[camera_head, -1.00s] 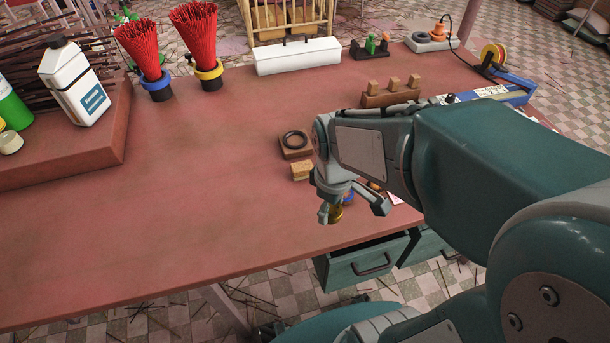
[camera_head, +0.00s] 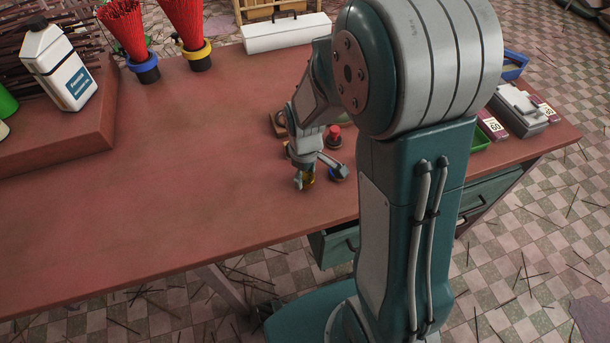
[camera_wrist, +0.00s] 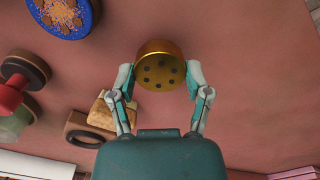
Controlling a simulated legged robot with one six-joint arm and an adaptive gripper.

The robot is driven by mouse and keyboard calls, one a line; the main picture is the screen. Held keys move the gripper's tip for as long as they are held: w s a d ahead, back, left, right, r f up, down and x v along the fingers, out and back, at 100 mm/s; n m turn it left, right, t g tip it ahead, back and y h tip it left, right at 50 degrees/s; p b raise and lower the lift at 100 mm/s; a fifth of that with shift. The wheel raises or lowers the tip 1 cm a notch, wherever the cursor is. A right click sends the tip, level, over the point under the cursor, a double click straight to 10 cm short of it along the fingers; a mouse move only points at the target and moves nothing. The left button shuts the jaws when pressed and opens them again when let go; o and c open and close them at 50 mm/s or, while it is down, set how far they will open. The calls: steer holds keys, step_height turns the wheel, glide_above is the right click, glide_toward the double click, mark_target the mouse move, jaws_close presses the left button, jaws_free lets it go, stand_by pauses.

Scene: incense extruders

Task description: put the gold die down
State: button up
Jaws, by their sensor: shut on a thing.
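The gold die (camera_wrist: 160,66) is a short golden cylinder with several dark holes in its face, seen in the wrist view. My gripper (camera_wrist: 160,80) is shut on it, one finger on each side. In the head view my gripper (camera_head: 318,178) is over the red-brown table (camera_head: 190,200) near its front edge. Only a little of the gold die (camera_head: 308,179) shows there between the fingers. I cannot tell whether the die touches the table.
A white bottle (camera_head: 60,65) and red stick bundles (camera_head: 122,28) stand at the left. The table's left middle is clear.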

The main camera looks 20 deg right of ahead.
mark_target(305, 177)
steer(key=shift+f, duration=0.45)
steer(key=shift+f, duration=0.1)
steer(key=o, duration=1.4)
steer(key=shift+c, duration=0.2)
step_height(305, 177, up, 12)
steer(key=s+r+m+t, duration=0.5)
steer(key=s+r+m, duration=0.2)
steer(key=s+r, duration=0.4)
steer(key=s, duration=0.3)
steer(key=shift+s+r+m+t, duration=0.15)
steer(key=shift+r+m+t, duration=0.15)
steer(key=shift+r+m, duration=0.1)
